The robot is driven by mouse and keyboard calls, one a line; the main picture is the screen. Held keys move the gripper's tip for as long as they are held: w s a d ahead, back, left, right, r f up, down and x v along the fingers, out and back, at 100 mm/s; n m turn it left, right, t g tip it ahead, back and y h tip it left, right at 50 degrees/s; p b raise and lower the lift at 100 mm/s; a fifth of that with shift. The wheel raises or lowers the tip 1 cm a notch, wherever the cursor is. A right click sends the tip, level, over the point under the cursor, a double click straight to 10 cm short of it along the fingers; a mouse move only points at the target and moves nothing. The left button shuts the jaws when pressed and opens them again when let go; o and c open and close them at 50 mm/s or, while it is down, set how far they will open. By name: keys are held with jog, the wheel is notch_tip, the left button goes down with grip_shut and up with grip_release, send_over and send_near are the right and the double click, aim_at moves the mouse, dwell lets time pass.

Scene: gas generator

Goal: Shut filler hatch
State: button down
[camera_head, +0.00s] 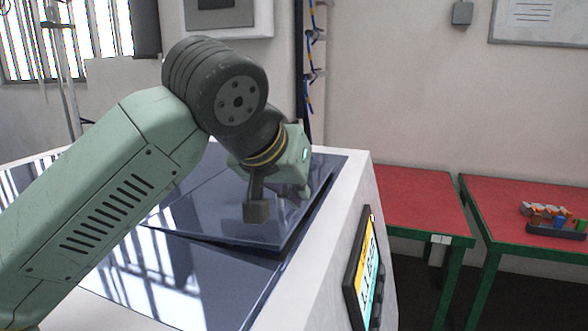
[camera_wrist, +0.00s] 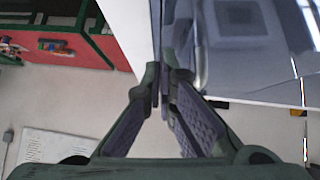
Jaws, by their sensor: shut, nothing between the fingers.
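The filler hatch (camera_head: 215,212) is a glossy dark blue panel on top of the white generator housing. Its near edge sits slightly above the surface, with a dark gap under it, so the hatch looks a little tilted and not flush.
The housing's white right side (camera_head: 340,225) carries a display panel (camera_head: 365,270). Red-topped tables (camera_head: 415,200) stand to the right, one with a tray of small coloured parts (camera_head: 555,229). A wall with cables (camera_head: 312,75) is behind the generator.

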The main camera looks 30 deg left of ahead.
aim_at(302, 214)
jog(key=shift+f, duration=0.25)
jog(key=f+b, duration=0.1)
jog(key=f+y+b, duration=0.1)
jog(key=f+m+b, duration=0.1)
jog(key=shift+w+d+g+y, duration=0.1)
jog(key=shift+d+g+y, duration=0.2)
jog(key=shift+d+y, duration=0.1)
jog(key=shift+f+y, duration=0.2)
jog(key=shift+y, duration=0.2)
jog(key=v, duration=1.2)
jog(key=shift+r, duration=0.1)
